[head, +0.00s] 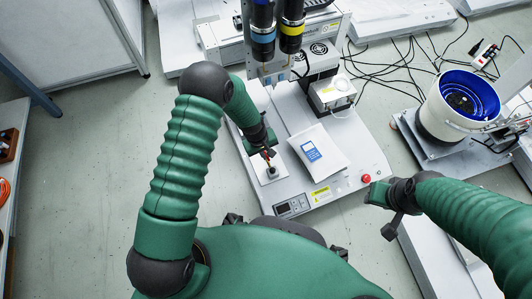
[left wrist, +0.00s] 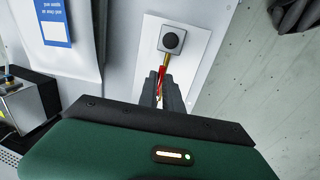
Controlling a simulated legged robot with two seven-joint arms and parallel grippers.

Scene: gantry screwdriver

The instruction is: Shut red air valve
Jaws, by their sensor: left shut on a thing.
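The air valve sits on a white plate (head: 268,178) at the left of the machine base. In the left wrist view it shows a grey square block (left wrist: 172,40) with a dark round top, a short brass piece and a red handle (left wrist: 161,76). My left gripper (head: 267,153) is at the valve, pointing down. In the left wrist view its fingers (left wrist: 162,93) are shut around the red handle, which they partly hide. My right gripper (head: 378,194) is at the right, away from the valve; its jaws are too unclear to read.
A white bag with a blue label (head: 312,152) lies right of the valve. A red button (head: 366,178) and a small control panel (head: 291,206) are on the base's front. Blue and yellow-banded cylinders (head: 290,30) stand behind. A blue-lined bowl (head: 460,100) stands at the right.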

